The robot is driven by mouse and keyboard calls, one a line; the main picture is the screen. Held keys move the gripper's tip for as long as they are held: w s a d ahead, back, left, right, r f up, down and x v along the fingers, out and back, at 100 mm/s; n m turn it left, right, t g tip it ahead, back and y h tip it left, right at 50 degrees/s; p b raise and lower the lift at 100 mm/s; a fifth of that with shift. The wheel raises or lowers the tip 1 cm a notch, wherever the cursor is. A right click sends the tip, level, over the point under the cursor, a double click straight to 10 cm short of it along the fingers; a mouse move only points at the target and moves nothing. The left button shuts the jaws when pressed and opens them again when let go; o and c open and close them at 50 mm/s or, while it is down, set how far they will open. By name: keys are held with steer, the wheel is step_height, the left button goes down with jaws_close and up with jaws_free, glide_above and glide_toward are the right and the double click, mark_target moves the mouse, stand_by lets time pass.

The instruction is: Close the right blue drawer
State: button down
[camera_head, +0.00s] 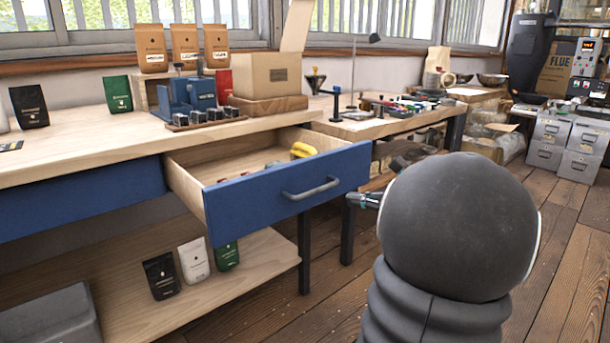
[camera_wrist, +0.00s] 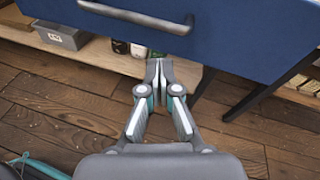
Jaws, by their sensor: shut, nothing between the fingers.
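The right blue drawer (camera_head: 285,190) is pulled far out from under the wooden bench, with a grey bar handle (camera_head: 311,189) on its front. A yellow item (camera_head: 303,150) and other small things lie inside it. In the wrist view the drawer front (camera_wrist: 235,35) fills the top, with its handle (camera_wrist: 140,17) at upper left. My gripper (camera_wrist: 158,63) is shut and empty, its tips just below the drawer front near the handle's right end. I cannot tell whether they touch it. In the head view my gripper (camera_head: 354,200) shows partly, right of the drawer, mostly hidden by my arm.
The left blue drawer (camera_head: 80,200) is shut. Coffee bags, a cardboard box (camera_head: 266,78) and tools stand on the bench (camera_head: 90,138). A lower shelf (camera_head: 190,290) holds more bags and a grey bin (camera_head: 50,315). Wooden floor (camera_head: 555,240) is open at right.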

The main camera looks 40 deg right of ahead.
steer(key=s+d+m+t+h, duration=0.3)
steer(key=s+d+m, duration=0.2)
steer(key=d, duration=0.6)
glide_toward(352, 170)
steer(key=w, duration=0.7)
steer(key=shift+w+a+b, duration=0.1)
steer(key=shift+a+b, duration=0.2)
steer(key=shift+w, duration=0.1)
